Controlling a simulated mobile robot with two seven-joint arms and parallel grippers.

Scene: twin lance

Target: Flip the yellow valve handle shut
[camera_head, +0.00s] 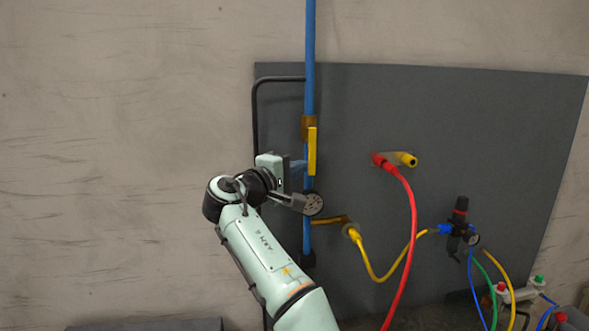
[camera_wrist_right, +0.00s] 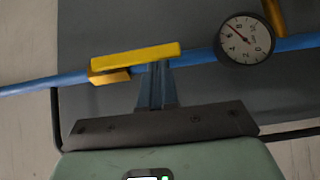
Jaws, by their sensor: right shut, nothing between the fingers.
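The yellow valve handle (camera_head: 312,152) hangs down from a brass valve body (camera_head: 306,123) on a vertical blue pipe (camera_head: 310,50). It lies roughly parallel to the pipe. The handle (camera_wrist_right: 135,58) and part of the valve body (camera_wrist_right: 108,78) also show in the right wrist view. My right gripper (camera_head: 299,167) is just left of the handle's lower part. Its fingers (camera_wrist_right: 157,84) are shut and empty, with the tips close to the handle's edge; I cannot tell if they touch. My left gripper is not in view.
A round pressure gauge (camera_head: 313,203) sits on the pipe below the handle and shows in the right wrist view (camera_wrist_right: 246,39). Red (camera_head: 411,220) and yellow (camera_head: 367,262) hoses hang to the right. A black-and-red regulator (camera_head: 459,222) is further right. The grey panel (camera_head: 480,120) stands behind.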

